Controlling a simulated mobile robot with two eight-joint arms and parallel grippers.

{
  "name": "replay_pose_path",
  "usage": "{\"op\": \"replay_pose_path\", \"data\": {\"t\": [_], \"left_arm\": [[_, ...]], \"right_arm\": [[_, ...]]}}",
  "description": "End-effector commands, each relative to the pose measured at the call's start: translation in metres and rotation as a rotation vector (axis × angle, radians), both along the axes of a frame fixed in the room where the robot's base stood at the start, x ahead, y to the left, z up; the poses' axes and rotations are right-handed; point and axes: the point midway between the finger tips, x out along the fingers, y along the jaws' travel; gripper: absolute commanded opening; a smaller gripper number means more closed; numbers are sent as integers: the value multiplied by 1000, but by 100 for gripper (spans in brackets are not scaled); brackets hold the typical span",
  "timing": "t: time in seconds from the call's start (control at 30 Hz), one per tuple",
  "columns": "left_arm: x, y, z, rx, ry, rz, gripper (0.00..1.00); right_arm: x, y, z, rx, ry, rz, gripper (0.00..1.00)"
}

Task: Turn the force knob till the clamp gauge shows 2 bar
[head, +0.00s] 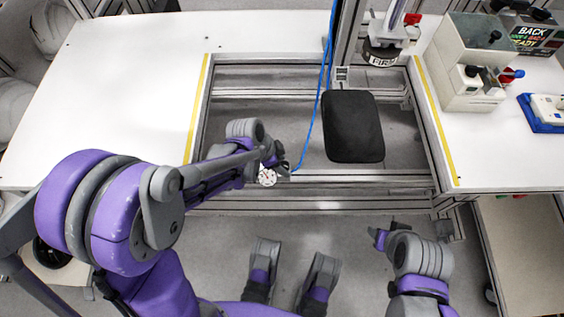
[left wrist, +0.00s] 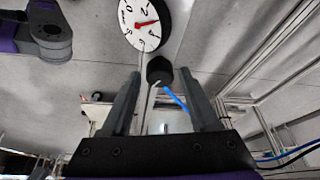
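The clamp gauge (left wrist: 147,22) is a round white dial with dark numbers and a red needle, seen tilted in the left wrist view. The needle points to the right and slightly up in the picture; the exact reading is hard to tell. In the head view the gauge (head: 268,177) is small, at the frame's front edge. The force knob (left wrist: 159,70), black and faceted, lies between the fingertips of my left gripper (left wrist: 159,76), with gaps on both sides. That gripper (head: 279,167) is open around it. My right gripper (head: 388,235) hangs low at the right, its fingers unclear.
A blue hose (head: 314,125) runs down to the gauge area. A black pad (head: 353,127) sits inside the metal frame. White tabletops (head: 130,80) flank it. A grey control box (head: 470,65) stands on the right tabletop, near a blue-based device (head: 545,112).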

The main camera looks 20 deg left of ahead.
Motion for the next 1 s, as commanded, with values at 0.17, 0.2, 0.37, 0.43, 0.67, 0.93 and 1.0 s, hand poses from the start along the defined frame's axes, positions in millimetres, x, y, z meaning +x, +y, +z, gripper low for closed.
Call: {"op": "replay_pose_path", "data": {"t": [0.17, 0.2, 0.37, 0.43, 0.67, 0.93, 1.0], "left_arm": [[0, 0, 0, 0, 0, 0, 27], [0, 0, 0, 0, 0, 0, 20], [0, 0, 0, 0, 0, 0, 0], [0, 0, 0, 0, 0, 1, 0], [-1, 0, 0, -1, 1, 29, 0], [-1, -1, 0, -1, -1, 174, 0], [-2, -1, 0, 0, 0, 232, 0]], "right_arm": [[0, 0, 0, 0, 0, 0, 50], [0, 0, 0, 0, 0, 0, 50], [0, 0, 0, 0, 0, 0, 50], [0, 0, 0, 0, 0, 0, 50], [0, 0, 0, 0, 0, 0, 50], [0, 0, 1, 0, 0, 0, 50], [0, 0, 1, 0, 0, 0, 50]]}}
